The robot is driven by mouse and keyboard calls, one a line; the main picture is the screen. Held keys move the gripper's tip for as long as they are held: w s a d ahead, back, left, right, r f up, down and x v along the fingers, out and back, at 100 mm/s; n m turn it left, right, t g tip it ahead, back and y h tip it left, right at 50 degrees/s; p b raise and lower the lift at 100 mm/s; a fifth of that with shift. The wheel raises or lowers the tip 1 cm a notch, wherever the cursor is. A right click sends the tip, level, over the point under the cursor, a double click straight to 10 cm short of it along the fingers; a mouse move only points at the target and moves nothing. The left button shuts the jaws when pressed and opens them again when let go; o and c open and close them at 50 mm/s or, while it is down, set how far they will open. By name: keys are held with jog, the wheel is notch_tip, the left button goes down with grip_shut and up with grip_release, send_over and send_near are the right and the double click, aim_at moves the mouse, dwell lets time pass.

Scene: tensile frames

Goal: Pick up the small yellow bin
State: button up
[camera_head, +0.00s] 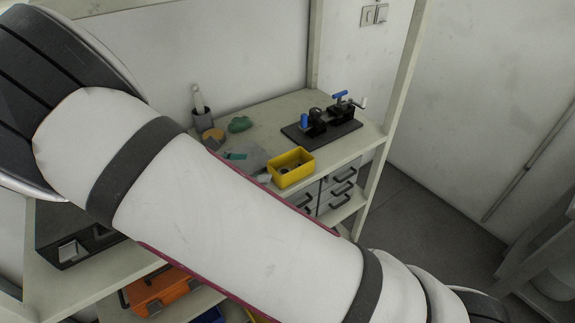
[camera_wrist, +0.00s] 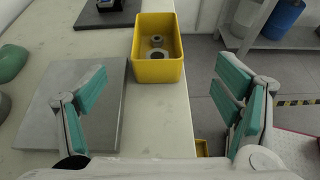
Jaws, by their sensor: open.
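The small yellow bin (camera_head: 291,168) stands upright on the bench top near its front edge in the head view. In the wrist view the yellow bin (camera_wrist: 158,70) is ahead of my gripper, at the edge of the bench, with a few round grey parts inside. My gripper (camera_wrist: 160,100) is open, its green-padded fingers spread wide to the left and right of the bin's line. The bin appears beyond the fingertips, and nothing is held.
A dark plate with a blue-handled fixture (camera_head: 322,128) stands behind the bin. A grey plate (camera_wrist: 75,105) lies left of it. A green object (camera_head: 239,124) and a cup (camera_head: 202,118) are farther left. Drawers (camera_head: 338,188) sit below the bench. Floor lies right of the bench edge.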

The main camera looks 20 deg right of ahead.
aim_at(291, 164)
jog(key=shift+w+f, duration=0.2)
jog(key=x, duration=0.9)
jog(key=p+x, duration=0.1)
jog(key=x, duration=0.3)
jog(key=shift+w+d+r, duration=0.15)
jog(key=shift+w+d, duration=0.05)
jog(key=shift+d, duration=0.05)
jog(key=c, duration=1.1)
